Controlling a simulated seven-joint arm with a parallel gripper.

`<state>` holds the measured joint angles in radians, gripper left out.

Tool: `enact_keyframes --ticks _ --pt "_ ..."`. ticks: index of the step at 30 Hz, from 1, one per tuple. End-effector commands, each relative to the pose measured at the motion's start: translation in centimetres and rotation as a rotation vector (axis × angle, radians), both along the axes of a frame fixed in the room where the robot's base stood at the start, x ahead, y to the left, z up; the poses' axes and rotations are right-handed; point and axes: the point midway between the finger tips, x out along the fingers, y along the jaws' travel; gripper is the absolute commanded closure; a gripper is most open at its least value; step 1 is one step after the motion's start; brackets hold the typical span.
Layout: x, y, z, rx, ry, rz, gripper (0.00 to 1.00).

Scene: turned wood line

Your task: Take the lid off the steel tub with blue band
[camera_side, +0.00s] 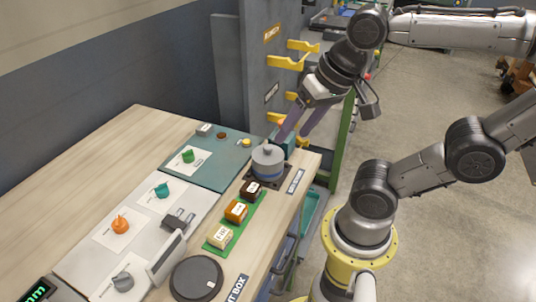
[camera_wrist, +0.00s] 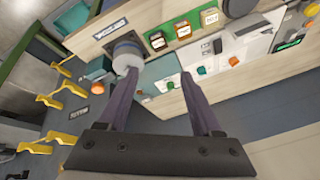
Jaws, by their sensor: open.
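The steel tub with blue band (camera_side: 268,168) stands upright on a dark square pad near the right edge of the bench. Its grey lid (camera_side: 267,153), with a small knob on top, sits on it. In the wrist view the tub (camera_wrist: 125,44) is at upper left, just beyond the left fingertip, which partly covers the lid. My gripper (camera_side: 291,137) is open and empty, above and to the right of the tub in the side view. Its two fingers are well apart in the wrist view (camera_wrist: 160,74). Contact with the lid cannot be made out.
A green strip (camera_side: 229,226) with several small labelled blocks lies in front of the tub. A teal panel (camera_side: 210,165) with a green knob lies to its left. A black round disc (camera_side: 196,279) is at the front. Yellow hooks (camera_side: 286,62) stick out from the post behind.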

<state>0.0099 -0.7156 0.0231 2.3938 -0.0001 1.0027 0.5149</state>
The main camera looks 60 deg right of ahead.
Motion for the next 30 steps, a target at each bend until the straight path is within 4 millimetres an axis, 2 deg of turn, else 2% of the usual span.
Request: enact_keyframes --ticks 7,10,13,16,20,25,30 --pt "4.2 -2.5 2.2 0.209 0.148 -0.648 0.33" --pt "6.7 -4.6 2.3 0.268 0.221 -0.941 0.33" --pt "8.7 -6.9 1.7 0.293 0.283 -1.149 0.33" --pt "10.0 -8.9 0.7 0.294 0.327 -1.232 0.33" --pt "10.3 -10.3 -0.7 0.289 0.368 -1.278 0.33" --pt "10.2 -10.7 -2.3 0.289 0.375 -1.290 0.33" --pt "10.1 -10.6 -5.6 0.288 0.378 -1.288 0.33"
